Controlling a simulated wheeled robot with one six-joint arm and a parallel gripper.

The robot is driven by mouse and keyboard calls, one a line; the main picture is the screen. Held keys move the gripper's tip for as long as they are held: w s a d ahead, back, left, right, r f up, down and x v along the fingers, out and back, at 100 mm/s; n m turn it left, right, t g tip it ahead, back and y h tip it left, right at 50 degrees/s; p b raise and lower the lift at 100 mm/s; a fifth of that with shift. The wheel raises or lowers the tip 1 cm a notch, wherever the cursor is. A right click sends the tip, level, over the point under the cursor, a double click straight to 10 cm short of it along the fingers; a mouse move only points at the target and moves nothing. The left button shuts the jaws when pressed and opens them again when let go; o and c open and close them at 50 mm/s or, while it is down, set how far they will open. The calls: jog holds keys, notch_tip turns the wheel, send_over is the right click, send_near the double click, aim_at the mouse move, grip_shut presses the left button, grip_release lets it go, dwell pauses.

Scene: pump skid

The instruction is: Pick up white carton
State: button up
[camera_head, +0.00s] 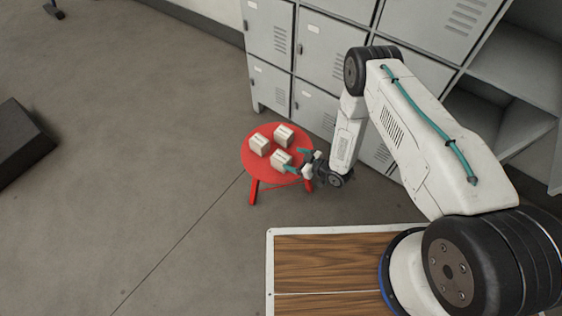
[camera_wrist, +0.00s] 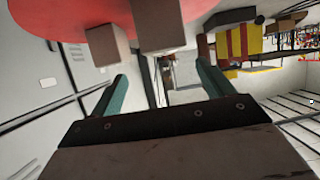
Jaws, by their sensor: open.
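Three white cartons stand on a round red stool (camera_head: 259,174). One is at the left (camera_head: 259,145), one at the back (camera_head: 284,134) and one at the front right (camera_head: 280,158). My gripper (camera_head: 297,160), with teal fingers, is open at the stool's right side, close to the front-right carton. In the wrist view the picture is upside down, with the red stool top (camera_wrist: 75,14) at the upper edge. Two cartons show there, a nearer one (camera_wrist: 158,25) ahead of the open fingers and another to its left (camera_wrist: 107,45). Nothing is held.
Grey lockers (camera_head: 325,67) stand close behind the stool, with open shelves (camera_head: 510,75) at the right. A dark block (camera_head: 18,142) lies at the far left. The grey floor left of the stool is clear.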

aim_at(283, 158)
jog(key=shift+s+a+f, duration=0.3)
jog(key=shift+a+f, duration=0.15)
jog(key=shift+f, duration=0.1)
jog(key=x, duration=0.7)
jog(key=c, duration=1.2)
